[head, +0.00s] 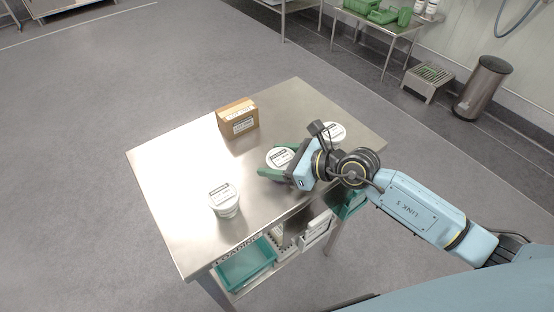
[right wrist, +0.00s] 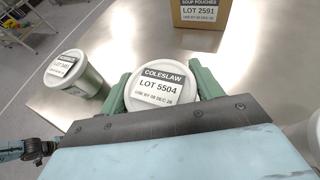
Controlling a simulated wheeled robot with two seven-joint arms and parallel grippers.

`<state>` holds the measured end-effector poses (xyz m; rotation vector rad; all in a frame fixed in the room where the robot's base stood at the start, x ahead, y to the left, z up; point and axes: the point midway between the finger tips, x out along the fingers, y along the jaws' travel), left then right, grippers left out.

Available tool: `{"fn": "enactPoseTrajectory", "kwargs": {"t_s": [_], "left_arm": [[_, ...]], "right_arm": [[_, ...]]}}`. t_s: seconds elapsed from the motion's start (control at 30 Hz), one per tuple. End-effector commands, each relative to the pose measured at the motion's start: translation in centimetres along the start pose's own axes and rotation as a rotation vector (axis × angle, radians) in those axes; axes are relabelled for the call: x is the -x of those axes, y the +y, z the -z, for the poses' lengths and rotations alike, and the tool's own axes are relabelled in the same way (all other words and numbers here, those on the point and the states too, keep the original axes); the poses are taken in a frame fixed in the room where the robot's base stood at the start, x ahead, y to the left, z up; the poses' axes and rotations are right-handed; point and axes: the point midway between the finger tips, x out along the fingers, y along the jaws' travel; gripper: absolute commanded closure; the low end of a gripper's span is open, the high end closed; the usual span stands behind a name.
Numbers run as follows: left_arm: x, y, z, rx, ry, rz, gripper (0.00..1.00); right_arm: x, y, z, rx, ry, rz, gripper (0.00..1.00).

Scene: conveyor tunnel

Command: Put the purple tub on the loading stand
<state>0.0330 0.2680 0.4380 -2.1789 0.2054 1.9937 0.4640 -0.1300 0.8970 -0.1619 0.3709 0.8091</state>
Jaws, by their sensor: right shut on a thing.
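The loading stand (head: 170,170) is a steel table with a "LOADING" label on its front edge. My right gripper (head: 280,163) is over it, its green fingers shut on a white-lidded tub (head: 280,156). Another white-lidded tub (head: 224,199) stands upright near the front left edge. A third white-lidded tub (head: 334,131) is behind the gripper, partly hidden. My left gripper is out of view.
A brown carton (head: 237,118) labelled "SOUP POUCHES" stands toward the back of the stand. A teal bin (head: 246,266) and white containers sit on the shelf below. A step stool (head: 428,80) and a steel bin (head: 482,88) stand back right. The back left top is clear.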

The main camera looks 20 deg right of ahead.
Motion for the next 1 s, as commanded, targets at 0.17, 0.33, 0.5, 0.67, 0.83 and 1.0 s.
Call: {"fn": "enactPoseTrajectory", "kwargs": {"t_s": [0.17, 0.33, 0.5, 0.67, 0.83, 1.0], "left_arm": [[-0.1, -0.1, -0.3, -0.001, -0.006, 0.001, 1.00], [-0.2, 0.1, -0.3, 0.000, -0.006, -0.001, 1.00], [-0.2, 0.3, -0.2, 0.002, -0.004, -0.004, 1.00], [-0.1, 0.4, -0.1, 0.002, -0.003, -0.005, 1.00], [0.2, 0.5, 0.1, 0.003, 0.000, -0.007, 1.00], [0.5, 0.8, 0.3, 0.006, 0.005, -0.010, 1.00]], "right_arm": [[-0.1, 0.0, 0.1, 0.000, -0.002, 0.000, 0.76], [-0.1, 0.0, 0.2, 0.000, 0.000, 0.000, 0.21], [-0.1, 0.0, 0.2, 0.000, 0.000, 0.000, 0.13], [-0.1, 0.0, 0.2, 0.000, 0.000, 0.000, 0.13], [1.1, 0.0, -0.1, 0.001, 0.001, 0.000, 0.13], [4.7, 0.0, 0.1, 0.001, 0.004, 0.001, 0.13]]}}
